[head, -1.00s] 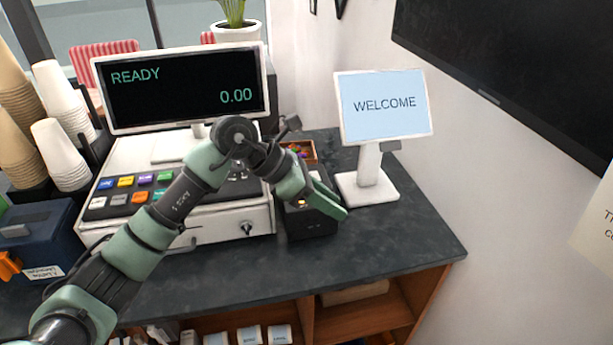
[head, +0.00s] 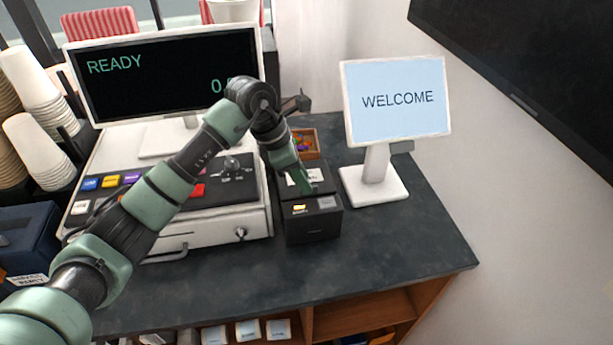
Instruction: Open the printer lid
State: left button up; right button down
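The printer (head: 314,222) is a small black box on the dark counter, right of the cash register. Its front top edge carries a small lit indicator, and a white paper or label patch shows on its top. I cannot make out a raised lid; the top looks closed. My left gripper (head: 303,184) points down over the rear part of the printer's top, its green fingers at or just above the surface. The fingers overlap from this angle, so their opening and any contact are unclear. My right gripper is not in view.
The cash register (head: 165,235) with its READY screen (head: 160,80) stands close on the left. A WELCOME display (head: 397,100) on a white stand is close on the right. A small wooden tray (head: 306,143) sits behind the printer. The counter (head: 400,250) in front is clear.

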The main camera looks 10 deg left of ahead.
pick_arm(q)
jog(key=shift+w+x, duration=0.25)
jog(key=shift+x, duration=0.85)
jog(key=shift+w+d+f+p, duration=0.1)
jog(key=shift+f+p, duration=0.2)
jog(key=shift+f, duration=0.05)
grip_shut()
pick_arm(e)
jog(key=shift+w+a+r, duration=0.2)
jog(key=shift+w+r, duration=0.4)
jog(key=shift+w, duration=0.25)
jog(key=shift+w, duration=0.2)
